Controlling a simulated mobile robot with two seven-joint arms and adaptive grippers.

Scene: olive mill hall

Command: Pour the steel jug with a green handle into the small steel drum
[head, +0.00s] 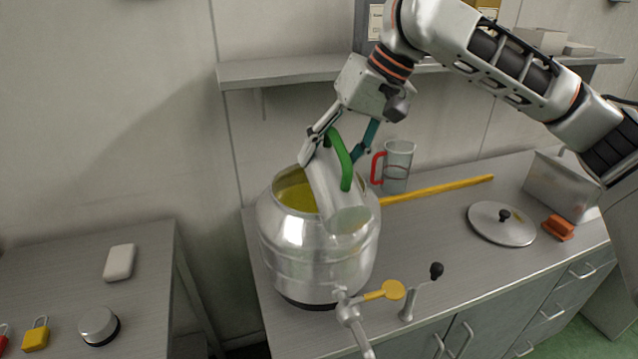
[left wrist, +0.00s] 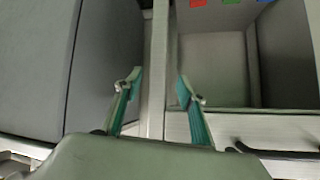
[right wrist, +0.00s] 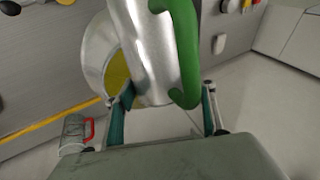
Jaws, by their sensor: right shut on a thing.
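The steel jug with a green handle (head: 328,185) is tilted over the open mouth of the small steel drum (head: 310,248). Yellow-green liquid shows inside the drum. My right gripper (head: 338,146) is shut on the jug near its green handle, above the drum. The jug (right wrist: 147,50) fills the upper middle of the right wrist view, with the drum's mouth (right wrist: 100,62) behind it. Whether liquid is flowing from the jug cannot be seen. My left gripper (left wrist: 157,90) shows only in the left wrist view, open and empty, in front of grey furniture.
A clear jug with a red handle (head: 395,166) and a yellow stick (head: 438,190) are behind and right of the drum. A tap (head: 350,312) is in front. A shelf (head: 290,71) hangs behind.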

